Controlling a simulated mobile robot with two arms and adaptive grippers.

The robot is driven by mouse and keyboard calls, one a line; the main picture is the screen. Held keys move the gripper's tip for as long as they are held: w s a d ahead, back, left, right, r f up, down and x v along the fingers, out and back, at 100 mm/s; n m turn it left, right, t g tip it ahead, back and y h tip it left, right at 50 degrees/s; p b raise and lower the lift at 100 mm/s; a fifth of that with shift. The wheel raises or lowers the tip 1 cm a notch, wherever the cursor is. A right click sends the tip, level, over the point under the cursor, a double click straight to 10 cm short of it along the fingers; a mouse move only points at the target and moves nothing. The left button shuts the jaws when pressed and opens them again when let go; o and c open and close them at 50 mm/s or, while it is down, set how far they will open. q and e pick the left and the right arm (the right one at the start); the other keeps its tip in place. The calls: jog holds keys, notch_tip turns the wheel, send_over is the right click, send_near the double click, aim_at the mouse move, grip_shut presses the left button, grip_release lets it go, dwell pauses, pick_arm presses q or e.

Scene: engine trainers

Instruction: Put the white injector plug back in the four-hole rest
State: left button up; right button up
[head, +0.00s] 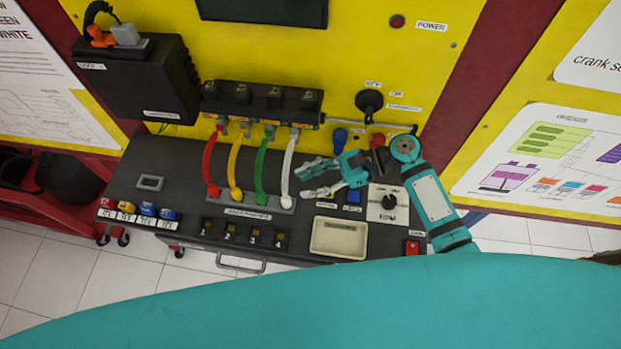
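The white cable (288,165) arches from the black injector rail (262,100) down to a grey strip (254,208) on the bench top. Its upper end, with the white plug (294,134), is at the rail's right end, apparently seated there. A row of black square sockets (230,232) lies in front of the strip and looks like the four-hole rest; they appear empty. My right gripper (305,180) is open and empty, fingers pointing left, just right of the white cable and apart from it. My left gripper is out of view.
Red (209,160), yellow (234,165) and green (263,160) cables run left of the white one. A beige tray (339,255), a dial panel (388,203) and a blue button (353,197) lie near my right arm. A black box (140,80) stands at left.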

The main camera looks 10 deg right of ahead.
jog(key=shift+r, duration=0.2)
jog(key=o, duration=0.6)
jog(key=shift+c, duration=0.2)
jog(key=v, duration=1.2)
jog(key=shift+s+f, duration=0.1)
